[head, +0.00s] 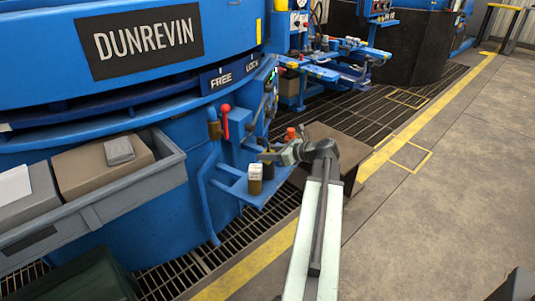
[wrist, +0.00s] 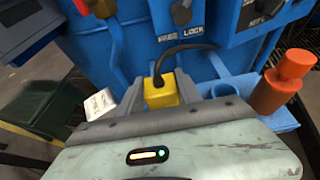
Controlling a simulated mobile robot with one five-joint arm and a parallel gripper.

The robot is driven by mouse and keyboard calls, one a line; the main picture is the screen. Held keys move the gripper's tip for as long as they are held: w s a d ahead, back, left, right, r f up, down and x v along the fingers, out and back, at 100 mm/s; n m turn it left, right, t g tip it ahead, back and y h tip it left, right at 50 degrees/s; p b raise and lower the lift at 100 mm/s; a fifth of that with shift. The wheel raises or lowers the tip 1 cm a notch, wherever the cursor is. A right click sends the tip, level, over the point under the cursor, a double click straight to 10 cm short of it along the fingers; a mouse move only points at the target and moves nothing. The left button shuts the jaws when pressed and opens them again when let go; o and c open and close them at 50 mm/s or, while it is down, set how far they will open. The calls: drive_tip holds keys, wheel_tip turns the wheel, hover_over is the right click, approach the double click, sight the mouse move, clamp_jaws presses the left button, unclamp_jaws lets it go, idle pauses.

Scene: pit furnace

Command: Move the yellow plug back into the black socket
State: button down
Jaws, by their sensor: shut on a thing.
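The yellow plug (wrist: 161,92) sits between the two grey fingers of my gripper (wrist: 160,98) in the wrist view, with a black cable (wrist: 166,56) rising from its top and bending right. My gripper is shut on it. In the head view my gripper (head: 270,157) is above the small blue shelf (head: 232,187) on the furnace's side, and I cannot make out the plug there. I cannot identify the black socket for sure in either view; a dark shape below my gripper in the head view is too small to tell.
A white-topped small box (head: 255,178) stands on the shelf, left of my gripper. An orange cylindrical thing (wrist: 281,80) stands close on the right. A grey tray (head: 170,170) is at left.

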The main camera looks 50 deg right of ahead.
drive_tip(key=shift+f+b, duration=0.4)
drive_tip(key=shift+f, duration=0.1)
drive_tip(key=c, duration=1.1)
unclamp_jaws()
drive_tip(key=shift+s+r, duration=0.1)
drive_tip(key=p+v, duration=0.4)
drive_tip(key=v, duration=0.6)
drive_tip(key=shift+s, duration=0.35)
drive_tip(key=shift+s+r, duration=0.1)
